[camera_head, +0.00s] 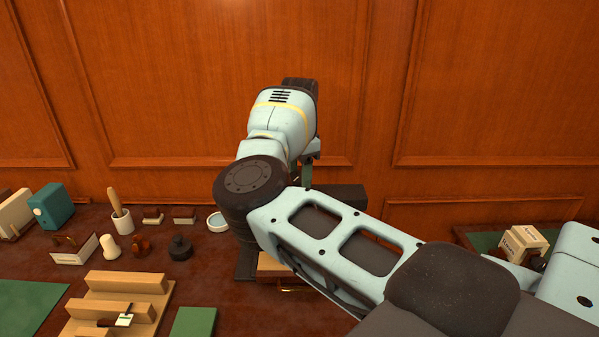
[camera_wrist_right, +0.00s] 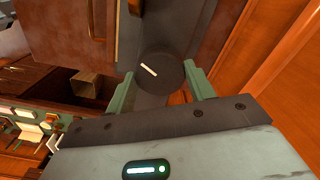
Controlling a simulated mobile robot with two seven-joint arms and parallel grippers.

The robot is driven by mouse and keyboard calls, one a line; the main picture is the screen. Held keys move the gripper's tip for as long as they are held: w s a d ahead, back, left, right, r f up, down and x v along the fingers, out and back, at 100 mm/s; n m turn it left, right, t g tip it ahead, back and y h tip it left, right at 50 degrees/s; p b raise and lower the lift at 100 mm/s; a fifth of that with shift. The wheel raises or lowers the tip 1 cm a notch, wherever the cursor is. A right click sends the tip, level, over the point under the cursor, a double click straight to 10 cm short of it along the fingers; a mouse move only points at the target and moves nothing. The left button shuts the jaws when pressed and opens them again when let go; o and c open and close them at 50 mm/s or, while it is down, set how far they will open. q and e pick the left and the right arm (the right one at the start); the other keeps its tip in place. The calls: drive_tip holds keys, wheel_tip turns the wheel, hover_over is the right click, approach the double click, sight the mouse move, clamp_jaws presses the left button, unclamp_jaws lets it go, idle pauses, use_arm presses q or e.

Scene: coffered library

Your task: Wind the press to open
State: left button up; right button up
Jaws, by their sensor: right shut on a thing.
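The press shows in the head view as a dark block (camera_head: 345,195) against the panelled wall, mostly hidden behind my right arm. In the right wrist view its dark grey body (camera_wrist_right: 141,30) carries a round black knob (camera_wrist_right: 158,70) with a white pointer line, which lies tilted in the picture. My right gripper (camera_wrist_right: 161,82) has its two green fingers on either side of the knob and is shut on it. In the head view only a bit of a finger of the right gripper (camera_head: 306,174) shows below the wrist. The left gripper is not in view.
Left on the desk stand a teal box (camera_head: 52,206), a white pot (camera_head: 122,222) with a wooden handle, several stamps, a round dish (camera_head: 217,222) and a stepped wooden rack (camera_head: 125,307). A cream block (camera_head: 522,243) stands at right. The wall (camera_head: 230,80) is close behind.

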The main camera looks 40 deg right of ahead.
sight(300, 176)
drive_tip(key=shift+n, duration=1.5)
drive_tip(key=o, duration=1)
drive_tip(key=shift+c, duration=0.2)
drive_tip(key=shift+r, duration=3.9)
